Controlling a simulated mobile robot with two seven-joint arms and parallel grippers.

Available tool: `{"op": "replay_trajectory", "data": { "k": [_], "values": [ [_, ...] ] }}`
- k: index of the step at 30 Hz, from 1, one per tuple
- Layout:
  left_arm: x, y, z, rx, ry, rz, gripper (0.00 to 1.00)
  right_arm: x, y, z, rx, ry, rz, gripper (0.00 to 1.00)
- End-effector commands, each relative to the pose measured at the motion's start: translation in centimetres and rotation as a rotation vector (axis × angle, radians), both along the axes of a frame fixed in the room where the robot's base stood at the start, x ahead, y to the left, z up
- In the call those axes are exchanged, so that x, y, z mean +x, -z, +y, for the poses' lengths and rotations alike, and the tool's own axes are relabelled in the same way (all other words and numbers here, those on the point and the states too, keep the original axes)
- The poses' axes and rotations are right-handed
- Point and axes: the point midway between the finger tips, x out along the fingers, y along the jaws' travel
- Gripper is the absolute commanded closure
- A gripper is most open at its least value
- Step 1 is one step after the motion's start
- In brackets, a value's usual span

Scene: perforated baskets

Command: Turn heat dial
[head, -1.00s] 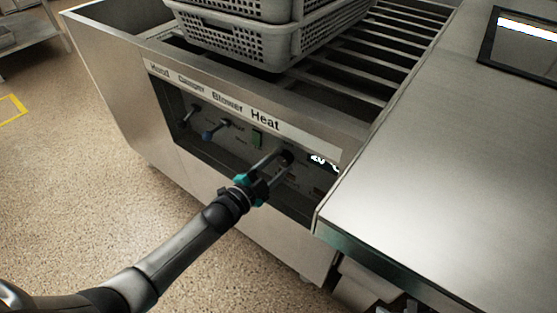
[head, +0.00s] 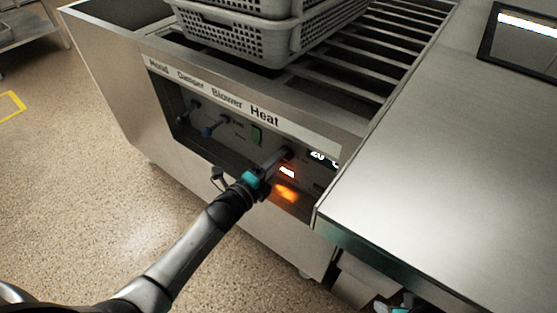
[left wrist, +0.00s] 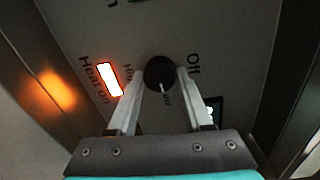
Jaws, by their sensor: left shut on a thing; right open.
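The heat dial (left wrist: 160,72) is a black round knob with a pale pointer line, below the "Heat" label on the control panel (head: 232,136). My left gripper (head: 279,157) has a finger on either side of the dial and is shut on it. In the left wrist view, the pointer line runs downward, slightly right. "Off" and "High" labels stand around the dial. The "Heat on" lamp (head: 287,172) glows orange-white; it also shows in the left wrist view (left wrist: 110,79). A small part of my right gripper (head: 396,308) shows at the bottom edge, open.
A display (head: 322,156) reads about 20 °C. Stacked perforated baskets (head: 270,35) stand on the slatted top. A steel counter (head: 430,150) juts out at right. Floor is open at left.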

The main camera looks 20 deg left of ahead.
Motion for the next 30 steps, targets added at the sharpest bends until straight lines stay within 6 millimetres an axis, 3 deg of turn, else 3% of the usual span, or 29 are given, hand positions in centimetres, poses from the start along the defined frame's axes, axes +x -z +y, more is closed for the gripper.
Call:
{"op": "replay_trajectory", "data": {
  "k": [20,21,28,30],
  "values": [
    [-0.04,0.07,-0.02,0.061,-0.001,-0.020,1.00,-0.10,-0.42,-0.03,0.002,0.001,-0.007,0.50],
    [-0.04,0.08,-0.02,0.061,-0.001,-0.020,0.47,-0.11,-0.41,-0.03,0.001,0.001,-0.006,0.50],
    [-0.03,0.05,-0.01,0.061,0.000,-0.021,0.22,-0.17,-0.30,-0.04,0.001,0.001,-0.003,0.50],
    [-0.03,0.04,-0.01,0.061,0.000,-0.021,0.20,-0.18,-0.27,-0.04,0.001,0.001,-0.002,0.50]
  ]
}}
